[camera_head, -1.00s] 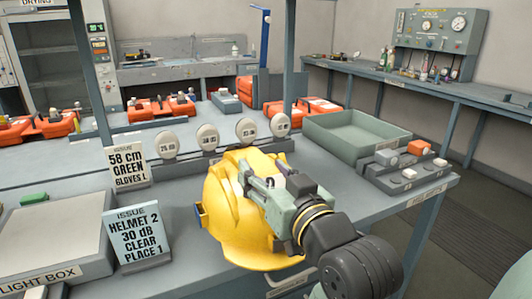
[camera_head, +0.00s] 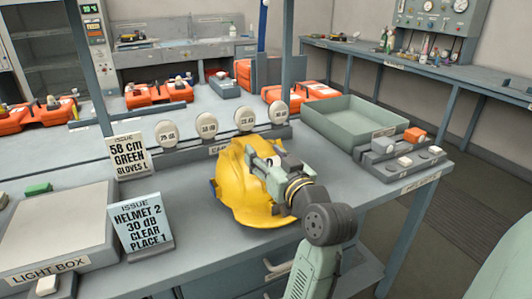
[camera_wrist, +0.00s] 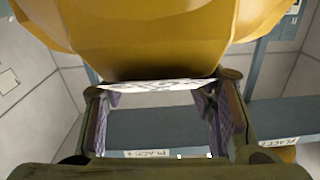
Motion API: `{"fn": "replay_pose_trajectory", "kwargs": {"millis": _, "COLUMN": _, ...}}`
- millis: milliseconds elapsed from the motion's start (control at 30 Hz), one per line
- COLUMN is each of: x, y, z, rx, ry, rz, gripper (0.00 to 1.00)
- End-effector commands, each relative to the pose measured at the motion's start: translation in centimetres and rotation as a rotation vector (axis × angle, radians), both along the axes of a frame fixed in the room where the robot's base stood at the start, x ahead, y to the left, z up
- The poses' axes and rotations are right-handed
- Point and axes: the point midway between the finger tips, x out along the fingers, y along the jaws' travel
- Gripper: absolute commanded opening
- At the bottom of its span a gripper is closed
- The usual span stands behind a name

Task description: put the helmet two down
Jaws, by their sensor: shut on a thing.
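The yellow helmet (camera_head: 236,192) is over the front part of the near bench in the head view, close to the bench edge. My gripper (camera_head: 264,168) is shut on the helmet from its right side. In the wrist view the helmet (camera_wrist: 150,40) fills the top, just beyond my gripper (camera_wrist: 163,92). I cannot tell whether the helmet touches the bench. A sign (camera_head: 140,222) left of it reads "ISSUE HELMET 2 30 dB CLEAR PLACE 1".
Several round dB-marked discs (camera_head: 207,125) stand behind the helmet. A green tray (camera_head: 342,137) and a block with knobs (camera_head: 400,163) are to the right. A light box (camera_head: 60,225) and a gloves sign (camera_head: 129,157) are to the left. Bare bench lies between sign and helmet.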

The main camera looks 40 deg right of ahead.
Motion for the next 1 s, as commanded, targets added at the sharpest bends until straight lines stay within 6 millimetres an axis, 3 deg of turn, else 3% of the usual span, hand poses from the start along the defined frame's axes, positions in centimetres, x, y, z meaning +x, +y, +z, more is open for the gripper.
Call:
{"fn": "replay_pose_trajectory", "kwargs": {"millis": 300, "x": -0.03, "y": 0.04, "z": -0.29, "rx": -0.002, "ry": -0.003, "rz": 0.0, "gripper": 0.0}}
{"fn": "replay_pose_trajectory", "kwargs": {"millis": 333, "x": -0.01, "y": 0.02, "z": -0.24, "rx": 0.0, "ry": -0.001, "rz": 0.0, "gripper": 0.53}}
{"fn": "replay_pose_trajectory", "kwargs": {"millis": 600, "x": -0.02, "y": 0.01, "z": -0.21, "rx": 0.0, "ry": 0.0, "rz": 0.0, "gripper": 0.71}}
{"fn": "replay_pose_trajectory", "kwargs": {"millis": 1000, "x": -0.31, "y": 0.04, "z": 0.05, "rx": 0.0, "ry": -0.001, "rz": -0.001, "gripper": 0.71}}
